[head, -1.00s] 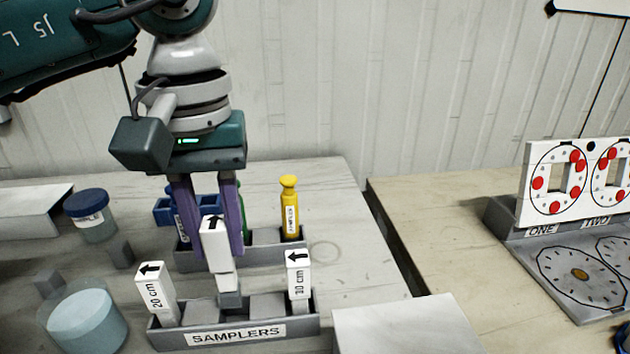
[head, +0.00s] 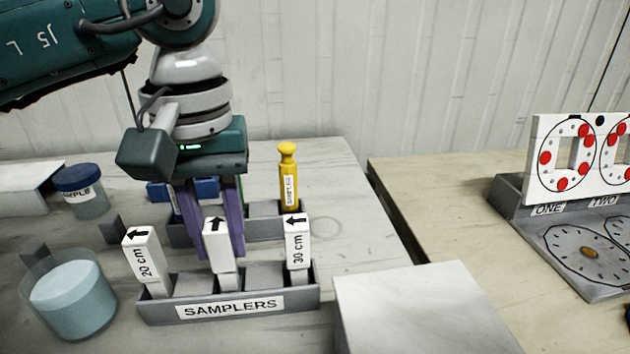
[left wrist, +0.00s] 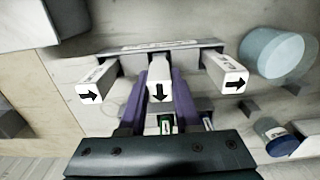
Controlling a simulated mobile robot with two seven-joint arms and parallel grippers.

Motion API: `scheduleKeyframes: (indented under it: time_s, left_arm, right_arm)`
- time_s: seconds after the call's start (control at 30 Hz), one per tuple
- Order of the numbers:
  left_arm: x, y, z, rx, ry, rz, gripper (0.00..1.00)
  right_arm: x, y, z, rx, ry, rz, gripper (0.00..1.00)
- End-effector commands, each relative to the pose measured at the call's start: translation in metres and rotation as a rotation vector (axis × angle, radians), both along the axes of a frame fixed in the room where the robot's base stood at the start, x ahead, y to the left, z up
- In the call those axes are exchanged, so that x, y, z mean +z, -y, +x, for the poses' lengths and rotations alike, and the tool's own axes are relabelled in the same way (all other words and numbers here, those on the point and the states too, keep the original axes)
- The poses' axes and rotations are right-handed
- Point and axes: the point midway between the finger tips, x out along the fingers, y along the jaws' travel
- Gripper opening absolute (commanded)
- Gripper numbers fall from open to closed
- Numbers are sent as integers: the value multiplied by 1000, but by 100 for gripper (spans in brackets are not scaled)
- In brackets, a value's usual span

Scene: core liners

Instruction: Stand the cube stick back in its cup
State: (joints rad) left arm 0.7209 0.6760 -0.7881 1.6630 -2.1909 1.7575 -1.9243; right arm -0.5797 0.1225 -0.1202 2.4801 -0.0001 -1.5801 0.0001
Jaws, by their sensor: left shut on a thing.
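My left gripper (head: 222,254) is shut on a white square stick (head: 217,244) with a black arrow on its top cap. It also shows in the left wrist view (left wrist: 159,91) between the purple fingers. The stick is upright in the middle of the grey SAMPLERS rack (head: 157,313), between the 20 cm stick (head: 145,258) and the 30 cm stick (head: 297,245). Its top is about level with theirs. Its lower end goes behind the rack's front wall, so whether it touches the bottom is hidden. My right gripper is not in view.
Behind is a second grey rack with a yellow sampler (head: 288,180). A jar with a blue lid (head: 82,190) and a glass of pale blue liquid (head: 72,300) stand at left. A white block (head: 425,310) is at front right, beside a gap between tables.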

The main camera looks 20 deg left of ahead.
Motion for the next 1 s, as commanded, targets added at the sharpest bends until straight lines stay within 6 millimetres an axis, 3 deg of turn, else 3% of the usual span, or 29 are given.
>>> scheduleKeyframes:
  time_s: [0.13,0.17,0.47,0.77,1.0]
  left_arm:
    - [0,0,0,0,0,0,0]
    - [0,0,0,0,0,0,34]
    - [0,0,0,0,-1,1,67]
    - [2,0,0,0,-1,1,67]
    - [21,-1,0,1,0,2,67]
  right_arm:
    - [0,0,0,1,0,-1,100]
    - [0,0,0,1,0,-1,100]
    - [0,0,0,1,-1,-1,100]
    - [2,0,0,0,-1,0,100]
    - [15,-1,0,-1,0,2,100]
